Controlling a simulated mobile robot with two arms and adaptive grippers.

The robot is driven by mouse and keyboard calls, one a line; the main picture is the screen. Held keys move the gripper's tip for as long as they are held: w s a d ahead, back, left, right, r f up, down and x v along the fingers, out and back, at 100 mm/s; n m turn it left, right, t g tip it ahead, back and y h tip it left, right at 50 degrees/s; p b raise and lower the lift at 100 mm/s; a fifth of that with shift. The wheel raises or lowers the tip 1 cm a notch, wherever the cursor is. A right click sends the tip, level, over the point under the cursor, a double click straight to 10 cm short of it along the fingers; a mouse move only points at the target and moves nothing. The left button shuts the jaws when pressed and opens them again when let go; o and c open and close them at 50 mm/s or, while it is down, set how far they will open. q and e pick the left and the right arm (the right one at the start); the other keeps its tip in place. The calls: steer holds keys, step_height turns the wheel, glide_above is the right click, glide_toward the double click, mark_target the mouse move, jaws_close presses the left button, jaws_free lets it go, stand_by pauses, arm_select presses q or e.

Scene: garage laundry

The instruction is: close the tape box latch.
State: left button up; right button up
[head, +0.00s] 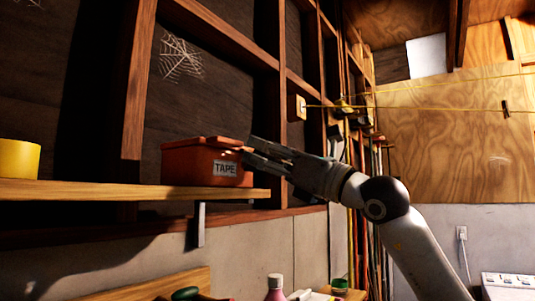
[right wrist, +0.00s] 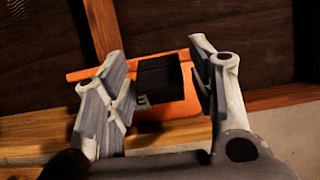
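The orange-red tape box (head: 190,162) sits on the wooden shelf, its lid lying on top and a "TAPE" label on its front. My right gripper (head: 248,149) is at the box's right end, fingers pointing at it. In the right wrist view, the two fingers (right wrist: 155,62) are spread apart, with the orange box (right wrist: 185,108) beyond them. A dark block (right wrist: 158,77) shows between the fingers against the box; I cannot tell whether it is the latch, or whether a finger touches the box. My left gripper is not in view.
The shelf (head: 110,190) ends just right of the box, held by a metal bracket (head: 201,225). A yellow container (head: 18,159) stands at its left. Wall studs rise behind the box. Bottles (head: 275,288) and other items are on a lower surface.

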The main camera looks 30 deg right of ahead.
mark_target(247, 149)
steer(key=c, duration=0.7)
steer(key=r+g+p, duration=0.1)
steer(key=p, duration=0.2)
steer(key=r+g+p, duration=0.1)
steer(key=g+p, duration=0.1)
steer(key=p, duration=0.1)
steer(key=shift+w+a+h, duration=0.2)
steer(key=shift+w+h, duration=0.2)
steer(key=shift+w+a+g+h+p, duration=0.1)
steer(key=shift+w+g+h+p, duration=0.15)
steer(key=shift+g+p, duration=0.35)
steer(key=shift+w+a+g+h, duration=0.15)
steer(key=shift+w+g+h, duration=0.35)
steer(key=shift+g, duration=0.5)
steer(key=o, duration=0.9)
steer(key=shift+c, duration=0.2)
steer(key=shift+o, duration=0.7)
steer(key=shift+w+d+f, duration=0.1)
steer(key=shift+w+d, duration=0.05)
steer(key=shift+d, duration=0.05)
steer(key=shift+a, duration=0.15)
